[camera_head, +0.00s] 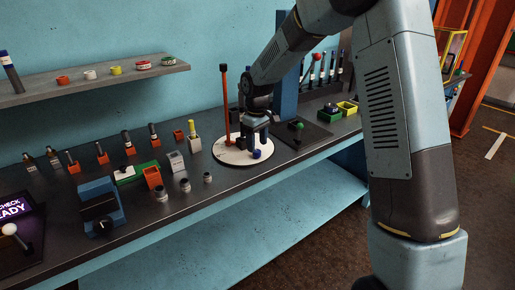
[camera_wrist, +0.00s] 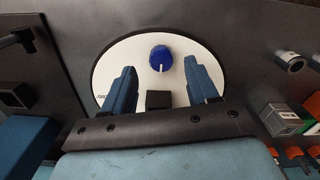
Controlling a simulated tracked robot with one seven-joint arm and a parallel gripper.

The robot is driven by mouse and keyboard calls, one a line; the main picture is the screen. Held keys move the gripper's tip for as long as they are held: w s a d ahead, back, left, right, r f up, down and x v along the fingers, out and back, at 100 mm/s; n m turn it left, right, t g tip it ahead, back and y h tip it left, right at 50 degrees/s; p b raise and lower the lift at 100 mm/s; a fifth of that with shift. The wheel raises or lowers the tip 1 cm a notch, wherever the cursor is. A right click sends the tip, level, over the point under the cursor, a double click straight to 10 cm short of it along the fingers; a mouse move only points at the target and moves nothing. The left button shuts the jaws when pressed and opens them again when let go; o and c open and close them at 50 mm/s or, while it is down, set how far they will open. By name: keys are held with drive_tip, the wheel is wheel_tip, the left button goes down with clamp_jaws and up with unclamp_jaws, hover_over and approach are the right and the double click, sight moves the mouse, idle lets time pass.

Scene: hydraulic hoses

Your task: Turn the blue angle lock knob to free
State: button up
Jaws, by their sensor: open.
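The blue knob (camera_wrist: 161,58) sits on a white round plate (camera_wrist: 130,57) and carries a white pointer line that points toward the gripper's base in the wrist view. Small lettering at the plate's left edge is partly hidden and not readable. In the head view the blue knob (camera_head: 257,154) is at the front of the white round plate (camera_head: 232,157). My gripper (camera_wrist: 161,80) is open, with one blue finger on each side of the knob's line and nothing between them. In the head view my gripper (camera_head: 256,138) hangs just above the plate, behind the knob. Contact with the knob is not visible.
A tall orange post (camera_head: 226,105) rises at the plate's back left. A dark panel with a green knob (camera_head: 299,126) lies to the right. Several fittings and small boxes, including an orange box (camera_head: 153,178), stand to the left. A shelf (camera_head: 100,79) hangs on the wall.

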sight(258, 150)
wheel_tip(258, 150, up, 10)
drive_tip(key=shift+r, duration=0.25)
drive_tip(key=shift+d, duration=0.1)
drive_tip(key=s+d+r+m+t, duration=0.3)
drive_tip(key=s+d+r+m, duration=0.2)
drive_tip(key=s+d+r, duration=0.9)
drive_tip(key=s+d+f+m+t, duration=0.1)
drive_tip(key=s+d+m, duration=0.1)
drive_tip(key=s, duration=0.8)
drive_tip(key=s+d+f+m+t, duration=0.1)
drive_tip(key=s+d, duration=0.4)
drive_tip(key=s, duration=0.5)
drive_tip(key=shift+s+d+f+m+t, duration=0.3)
drive_tip(key=shift+f+m, duration=0.3)
drive_tip(key=shift+m, duration=0.2)
